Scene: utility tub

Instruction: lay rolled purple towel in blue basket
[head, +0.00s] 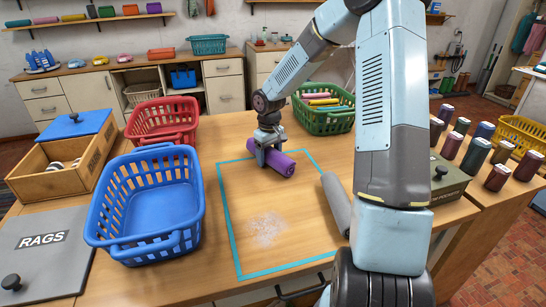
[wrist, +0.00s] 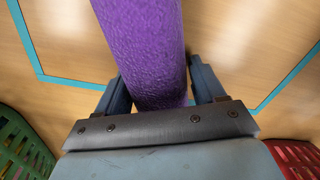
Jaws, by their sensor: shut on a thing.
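The rolled purple towel (head: 281,163) lies at the far edge of the blue-outlined area on the table in the head view. My gripper (head: 264,152) comes down over it from above, shut on it with a finger on each side. In the wrist view the towel (wrist: 145,45) runs up between the two fingers of my gripper (wrist: 160,90). I cannot tell whether the towel touches the table. The blue basket (head: 150,247) stands to the left of the outlined area. It is open at the top and looks empty.
A red basket (head: 163,140) stands behind the blue one. A green basket (head: 327,122) with rolled towels is at the back right. A grey roll (head: 336,200) lies along the outline's right side. A wooden box (head: 50,178) and RAGS lid (head: 45,250) are left. The outlined middle is clear except white powder (head: 266,228).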

